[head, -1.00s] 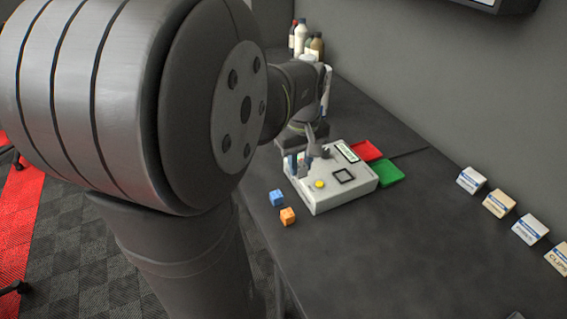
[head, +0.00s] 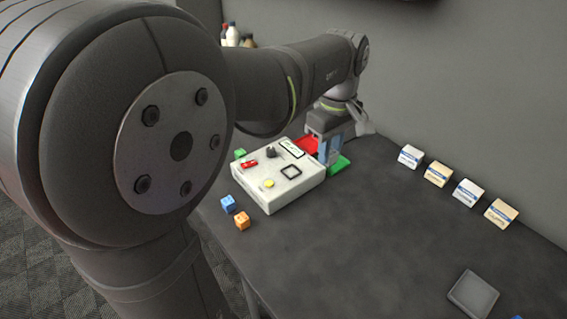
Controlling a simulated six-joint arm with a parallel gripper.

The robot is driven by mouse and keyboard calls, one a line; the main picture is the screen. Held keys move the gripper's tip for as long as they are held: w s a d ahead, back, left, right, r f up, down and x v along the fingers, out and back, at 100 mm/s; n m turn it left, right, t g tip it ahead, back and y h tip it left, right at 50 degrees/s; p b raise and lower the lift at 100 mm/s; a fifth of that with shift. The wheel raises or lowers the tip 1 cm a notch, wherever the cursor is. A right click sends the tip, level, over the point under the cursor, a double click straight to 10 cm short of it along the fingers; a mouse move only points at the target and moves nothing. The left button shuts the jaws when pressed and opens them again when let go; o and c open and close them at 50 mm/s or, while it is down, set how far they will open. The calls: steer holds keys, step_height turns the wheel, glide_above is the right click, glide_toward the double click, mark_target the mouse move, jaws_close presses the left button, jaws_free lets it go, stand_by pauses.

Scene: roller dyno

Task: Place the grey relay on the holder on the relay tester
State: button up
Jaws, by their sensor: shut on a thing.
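The relay tester (head: 285,195) is a white box on the dark bench. On its top are a black square outline (head: 291,172), a yellow button (head: 268,184), a dark knob (head: 271,152), a small red part (head: 249,162) and a display (head: 291,148). I cannot tell for sure which of these is the holder. My gripper (head: 331,160) points down beside the tester's right back side, over the green tray (head: 340,164). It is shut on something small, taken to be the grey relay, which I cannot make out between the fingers. I see no grey relay elsewhere.
A red tray (head: 307,145) lies behind the tester. Blue (head: 228,204), orange (head: 242,221) and green (head: 239,154) blocks lie by its left side. Several small boxes (head: 438,174) line the wall. A grey tray (head: 473,293) lies front right. The bench between is clear.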

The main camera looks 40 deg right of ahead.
steer(key=w+f, duration=0.2)
steer(key=w, duration=0.1)
steer(key=w+a+f, duration=0.1)
steer(key=w+f, duration=0.1)
steer(key=w, duration=0.2)
steer(key=w+f, duration=0.2)
steer(key=w, duration=0.1)
steer(key=shift+w+a+f, duration=0.15)
steer(key=shift+w+f, duration=0.1)
steer(key=shift+w, duration=0.15)
steer(key=shift+w+f, duration=0.1)
steer(key=shift+f, duration=1.95)
steer(key=shift+f, duration=0.15)
steer(key=o, duration=1)
steer(key=shift+c, duration=0.2)
step_height(320, 180, up, 12)
